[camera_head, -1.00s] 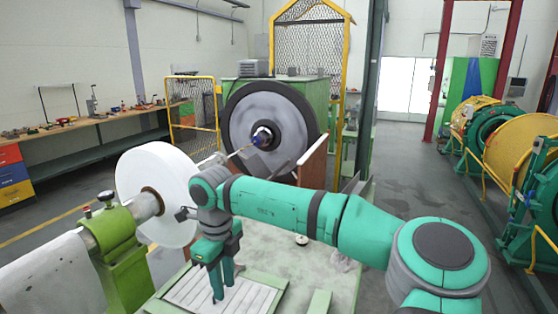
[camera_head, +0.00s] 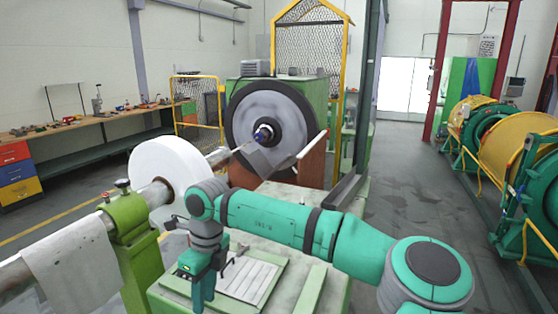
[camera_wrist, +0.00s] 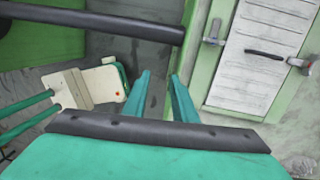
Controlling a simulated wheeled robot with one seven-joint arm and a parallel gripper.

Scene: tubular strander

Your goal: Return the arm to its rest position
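My teal arm (camera_head: 290,225) stretches from the lower right toward the left over the machine bed. My gripper (camera_head: 204,306) hangs from its end, pointing down, near the left edge of a white slatted panel (camera_head: 250,281). In the wrist view, the two teal fingers of my gripper (camera_wrist: 160,74) stand apart with nothing between them. The panel also shows there on the right (camera_wrist: 262,50), with a black handle (camera_wrist: 265,54) and metal latches. The fingers are left of the panel, over a darker gap beside the green frame.
A large white disc (camera_head: 165,168) on a horizontal shaft and a green bearing stand (camera_head: 128,225) are close left of my gripper. A grey wheel (camera_head: 245,120) is behind. A grey bar (camera_wrist: 90,20) crosses the upper left wrist view. Open floor (camera_head: 415,190) lies right.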

